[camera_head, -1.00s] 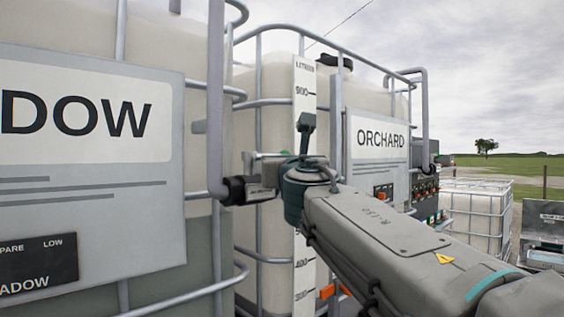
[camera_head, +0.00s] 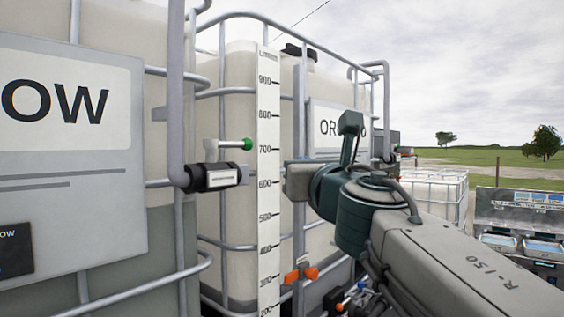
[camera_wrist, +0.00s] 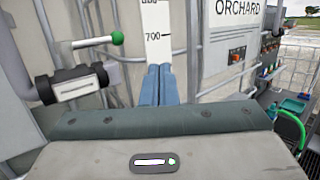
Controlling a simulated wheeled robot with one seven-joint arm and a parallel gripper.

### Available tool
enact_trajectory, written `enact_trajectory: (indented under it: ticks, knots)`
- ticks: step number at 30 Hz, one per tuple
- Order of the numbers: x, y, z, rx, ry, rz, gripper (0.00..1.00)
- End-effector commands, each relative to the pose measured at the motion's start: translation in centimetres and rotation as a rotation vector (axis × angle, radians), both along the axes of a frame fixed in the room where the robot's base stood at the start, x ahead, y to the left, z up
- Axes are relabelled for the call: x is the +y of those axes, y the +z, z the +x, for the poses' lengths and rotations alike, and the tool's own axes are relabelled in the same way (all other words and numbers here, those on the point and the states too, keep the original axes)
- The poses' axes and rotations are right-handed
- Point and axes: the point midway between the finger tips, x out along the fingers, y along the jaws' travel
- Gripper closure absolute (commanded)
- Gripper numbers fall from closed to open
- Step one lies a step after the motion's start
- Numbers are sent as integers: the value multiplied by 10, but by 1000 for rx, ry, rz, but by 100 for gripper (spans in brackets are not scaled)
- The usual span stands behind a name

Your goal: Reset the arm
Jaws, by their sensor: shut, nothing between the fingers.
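My gripper shows in the wrist view (camera_wrist: 156,84), its two blue fingers side by side and shut with nothing between them. In the head view my arm reaches in from the lower right, and its wrist stands in front of the ORCHARD tote; the fingers are hidden there. The black pipe fitting (camera_head: 213,178) with a green-knobbed lever (camera_head: 236,144) is left of my wrist, apart from it. The fitting also shows at the left of the wrist view (camera_wrist: 75,84).
A white level scale (camera_head: 268,190) stands upright close to my wrist. The caged ORCHARD tote (camera_head: 325,85) is behind it, and a grey-labelled tote (camera_head: 65,205) fills the left. An orange-handled valve (camera_head: 300,274) sits low. Trays (camera_head: 535,248) stand at the right.

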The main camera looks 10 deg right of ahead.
Motion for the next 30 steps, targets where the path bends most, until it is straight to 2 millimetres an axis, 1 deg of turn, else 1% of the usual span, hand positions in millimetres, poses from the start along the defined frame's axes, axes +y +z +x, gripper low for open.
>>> enact_trajectory:
  ticks: [9, 11, 14, 17, 18, 20, 21, 23, 24, 26, 27, 29, 30]
  knots:
    - [1, 0, 0, 0, 2, 0, 100]
    - [-2, -10, 2, 17, -4, 74, 100]
    - [-13, -38, 7, 62, -32, 315, 100]
    - [-27, -83, 9, 122, -92, 654, 100]
    - [-32, -104, 9, 146, -128, 798, 100]
    - [-39, -136, 6, 177, -189, 1007, 100]
    - [-42, -159, 3, 196, -237, 1145, 100]
    - [-45, -195, -4, 221, -319, 1349, 100]
    - [-46, -218, -10, 234, -382, 1481, 100]
    - [-46, -254, -22, 245, -487, 1674, 100]
    - [-44, -277, -31, 248, -566, 1799, 100]
    - [-39, -312, -47, 245, -697, 1977, 100]
    - [-35, -334, -59, 236, -793, 2089, 100]
